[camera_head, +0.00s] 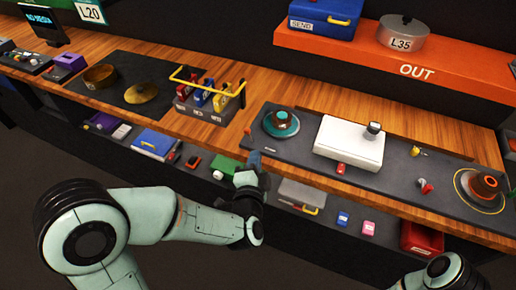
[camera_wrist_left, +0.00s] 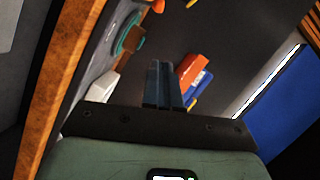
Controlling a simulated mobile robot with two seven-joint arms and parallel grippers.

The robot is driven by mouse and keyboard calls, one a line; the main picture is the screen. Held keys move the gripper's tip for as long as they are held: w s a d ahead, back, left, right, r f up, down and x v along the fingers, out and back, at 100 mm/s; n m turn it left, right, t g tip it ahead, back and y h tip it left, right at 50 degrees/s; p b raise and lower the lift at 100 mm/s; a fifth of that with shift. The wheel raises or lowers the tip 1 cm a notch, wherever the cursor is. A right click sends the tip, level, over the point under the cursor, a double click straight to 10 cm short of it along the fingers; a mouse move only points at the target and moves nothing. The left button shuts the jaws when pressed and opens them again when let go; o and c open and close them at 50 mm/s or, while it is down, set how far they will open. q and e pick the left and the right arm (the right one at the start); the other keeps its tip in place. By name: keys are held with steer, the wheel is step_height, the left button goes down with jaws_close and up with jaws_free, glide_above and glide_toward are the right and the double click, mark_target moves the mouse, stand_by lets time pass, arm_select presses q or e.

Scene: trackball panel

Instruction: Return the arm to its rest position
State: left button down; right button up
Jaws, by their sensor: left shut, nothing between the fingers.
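My left arm reaches in from the left in the head view. Its gripper (camera_head: 254,160) is in front of the counter's front edge, below the teal-ringed trackball (camera_head: 282,122) and apart from it. In the left wrist view the two fingers of my left gripper (camera_wrist_left: 163,88) are together with nothing between them. The teal ring (camera_wrist_left: 130,35) shows there beyond the fingers, to the upper left. Part of my right arm shows at the lower right of the head view; its gripper is not in view.
The dark panel on the counter also holds a white box (camera_head: 350,142) and a copper-coloured knob (camera_head: 485,185). A yellow-barred switch block (camera_head: 208,100) stands left of the trackball. A lower shelf carries a blue box (camera_head: 154,144) and a red box (camera_head: 421,238). An orange shelf (camera_head: 340,45) is behind.

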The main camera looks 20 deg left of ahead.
arm_select(q)
steer(key=shift+v, duration=1)
steer(key=s+d+f+n+g+h, duration=0.1)
steer(key=s+f+n+g+h, duration=0.2)
steer(key=f, duration=1)
steer(key=s+f+n+g+h, duration=0.15)
steer(key=f+g, duration=0.35)
steer(key=f, duration=0.8)
steer(key=s+d+f+n+g+h, duration=0.1)
steer(key=s+f+n+g, duration=0.3)
steer(key=s+f, duration=0.3)
steer(key=s+d+f+n+g+h+p, duration=0.1)
steer(key=s+f+n+g, duration=0.3)
steer(key=s, duration=0.9)
step_height(320, 180, down, 4)
steer(key=shift+d+f+n+g+h, duration=0.15)
steer(key=shift+d+n+g+h, duration=0.25)
steer(key=shift+d+n+h, duration=0.4)
